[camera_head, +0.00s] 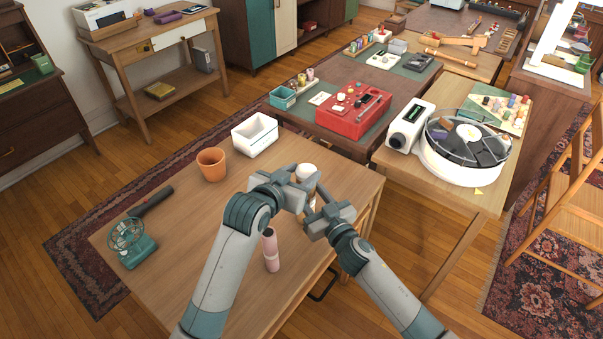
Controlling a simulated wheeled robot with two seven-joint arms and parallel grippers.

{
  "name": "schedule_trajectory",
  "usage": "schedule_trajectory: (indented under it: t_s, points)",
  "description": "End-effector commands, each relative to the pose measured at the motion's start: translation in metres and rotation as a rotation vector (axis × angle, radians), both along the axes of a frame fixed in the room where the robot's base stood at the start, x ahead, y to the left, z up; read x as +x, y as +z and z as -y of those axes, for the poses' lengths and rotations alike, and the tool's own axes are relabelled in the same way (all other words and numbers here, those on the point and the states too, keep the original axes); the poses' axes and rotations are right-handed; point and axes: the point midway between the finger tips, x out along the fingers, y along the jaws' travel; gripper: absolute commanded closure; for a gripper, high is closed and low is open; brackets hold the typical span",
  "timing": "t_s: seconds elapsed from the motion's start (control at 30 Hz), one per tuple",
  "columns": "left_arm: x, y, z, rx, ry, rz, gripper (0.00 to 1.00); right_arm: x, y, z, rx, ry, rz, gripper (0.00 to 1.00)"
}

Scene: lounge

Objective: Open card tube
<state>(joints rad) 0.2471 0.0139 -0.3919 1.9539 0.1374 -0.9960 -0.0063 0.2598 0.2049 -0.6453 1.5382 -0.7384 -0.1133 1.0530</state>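A pale, white-topped cylinder (306,171), which looks like the card tube, stands upright between my two grippers above the right part of the wooden table. My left gripper (304,188) reaches in from the left, with its fingers around the upper part. My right gripper (313,209) is just below it and to the right, close to the lower part. The fingers hide most of the cylinder, and I cannot see whether the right fingers touch it. A pink tube with a dark top (270,250) stands on the table between my arms.
On the wooden table (190,240) are an orange pot (212,164), a white open box (255,134) and a small teal fan (131,242) with a dark rod beside it. A red case (353,109) and a round white machine (465,150) stand on tables behind. The table's left middle is clear.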

Motion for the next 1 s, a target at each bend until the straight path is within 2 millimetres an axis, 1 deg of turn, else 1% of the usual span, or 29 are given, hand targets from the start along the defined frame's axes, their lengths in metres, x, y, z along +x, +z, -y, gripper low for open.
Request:
schedule_trajectory:
  t_s: [0.03, 0.07, 0.1, 1.0]
  points:
    - [0.0, -0.0001, -0.0002, 0.0, 0.0, 0.0, 0.74, 0.0, -0.0002, 0.0002, 0.0, 0.0, 0.0, 1.0]
    - [0.0, -0.0001, -0.0002, 0.0, 0.0, 0.0, 0.82, 0.0, -0.0002, 0.0002, 0.0, 0.0, 0.0, 1.0]
    - [0.0, -0.0001, -0.0002, 0.0, 0.0, 0.0, 0.84, 0.0, -0.0002, 0.0002, 0.0, 0.0, 0.0, 1.0]
    - [-0.0001, 0.0009, -0.0002, 0.0, 0.0, 0.0, 0.84, 0.0001, -0.0003, 0.0003, 0.0, -0.001, -0.001, 1.0]
